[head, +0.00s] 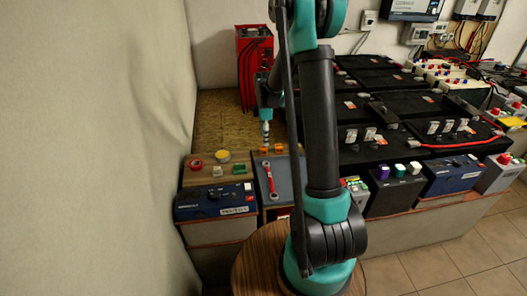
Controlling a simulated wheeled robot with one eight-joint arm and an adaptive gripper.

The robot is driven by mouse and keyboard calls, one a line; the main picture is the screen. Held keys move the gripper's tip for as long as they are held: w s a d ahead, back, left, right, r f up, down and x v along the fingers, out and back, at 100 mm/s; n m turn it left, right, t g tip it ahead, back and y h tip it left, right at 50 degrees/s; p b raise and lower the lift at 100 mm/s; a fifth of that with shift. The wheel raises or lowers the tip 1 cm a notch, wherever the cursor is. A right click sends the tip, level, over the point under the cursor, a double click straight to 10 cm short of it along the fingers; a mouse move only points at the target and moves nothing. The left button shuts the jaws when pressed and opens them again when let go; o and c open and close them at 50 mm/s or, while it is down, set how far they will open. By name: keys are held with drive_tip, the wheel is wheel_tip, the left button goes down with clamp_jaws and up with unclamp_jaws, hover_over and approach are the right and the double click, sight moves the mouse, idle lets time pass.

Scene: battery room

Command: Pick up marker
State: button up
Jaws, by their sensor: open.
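I cannot pick out a marker with certainty in the head view; it may be hidden or too small to tell. My gripper (266,140) hangs at the end of my arm, pointing down, left of the arm's thick dark link. It is open and looks small at this distance. Below it are two small orange pieces (279,148) near the back of a blue-grey surface (283,181). A long red tool (268,180), apparently a wrench, lies on that surface. I see nothing held between the fingers.
A blue battery (215,201) stands at the front left, with a red roll (196,165) and a yellow disc (222,156) behind it. Black batteries (370,150) fill the right. A red box (254,55) with cables stands at the back. A wall (90,150) closes the left.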

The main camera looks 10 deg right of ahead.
sight(264, 148)
drive_tip(key=shift+s+a+f, duration=0.1)
drive_tip(key=shift+f, duration=1.6)
drive_tip(key=shift+s+a+f, duration=0.1)
drive_tip(key=shift+f, duration=1.6)
drive_tip(key=shift+w, duration=0.1)
drive_tip(key=c, duration=1)
drive_tip(key=shift+r, duration=0.1)
drive_tip(key=shift+c, duration=0.2)
